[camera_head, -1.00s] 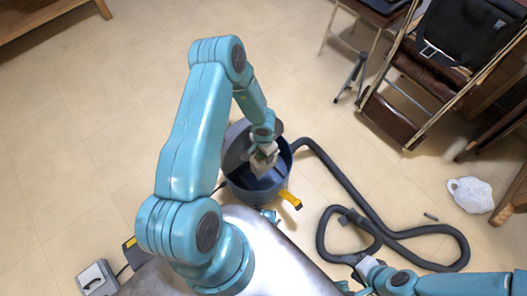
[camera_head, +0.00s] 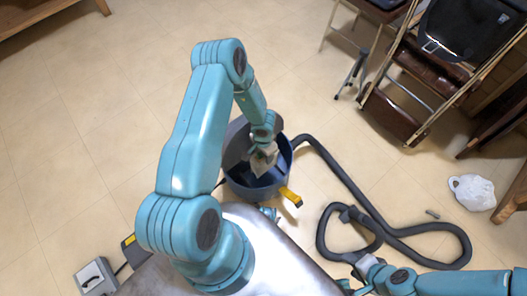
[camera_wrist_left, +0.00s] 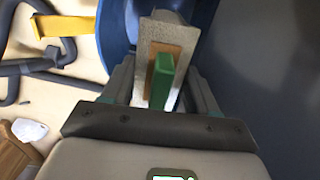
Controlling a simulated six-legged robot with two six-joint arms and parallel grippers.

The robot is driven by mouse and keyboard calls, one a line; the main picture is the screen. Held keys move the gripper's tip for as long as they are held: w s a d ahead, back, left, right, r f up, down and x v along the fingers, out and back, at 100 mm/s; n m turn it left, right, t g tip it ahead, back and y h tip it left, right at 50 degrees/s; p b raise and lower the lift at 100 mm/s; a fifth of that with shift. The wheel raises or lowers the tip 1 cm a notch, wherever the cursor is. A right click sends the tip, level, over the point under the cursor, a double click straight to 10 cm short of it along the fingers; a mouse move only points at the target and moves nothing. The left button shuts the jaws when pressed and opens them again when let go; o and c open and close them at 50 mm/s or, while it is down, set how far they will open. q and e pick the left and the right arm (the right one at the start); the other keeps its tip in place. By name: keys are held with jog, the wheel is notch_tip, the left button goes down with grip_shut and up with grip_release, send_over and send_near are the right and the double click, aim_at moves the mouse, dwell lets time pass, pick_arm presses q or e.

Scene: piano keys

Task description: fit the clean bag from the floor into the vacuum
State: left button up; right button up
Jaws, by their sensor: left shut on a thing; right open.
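The vacuum (camera_head: 238,186) is a dark blue round tub standing open on the floor, its grey lid raised at the left and a yellow latch at the front. My left gripper (camera_head: 264,145) reaches down into its mouth. It is shut on a pale bag (camera_head: 262,162), which is inside the rim. In the left wrist view, the bag's brown card collar (camera_wrist_left: 146,58) and a green tab (camera_wrist_left: 162,78) are between the fingers. Whether the collar is seated cannot be seen. My right gripper (camera_head: 354,277) is open and empty at the lower right.
A black hose (camera_head: 345,185) loops across the floor to the right. A crumpled white bag (camera_head: 472,192) lies at the far right near a small dark piece (camera_head: 432,214). A folding chair (camera_head: 418,90) stands at upper right. A grey box (camera_head: 95,277) is at lower left.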

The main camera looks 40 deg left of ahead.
pick_arm(q)
jog(key=shift+f+b, duration=3.15)
jog(key=shift+f, duration=1.9)
jog(key=o, duration=1.5)
jog(key=shift+a+r, duration=0.1)
jog(key=shift+o, duration=0.2)
jog(key=shift+a, duration=0.1)
jog(key=shift+c, duration=0.8)
jog(key=shift+r, duration=0.1)
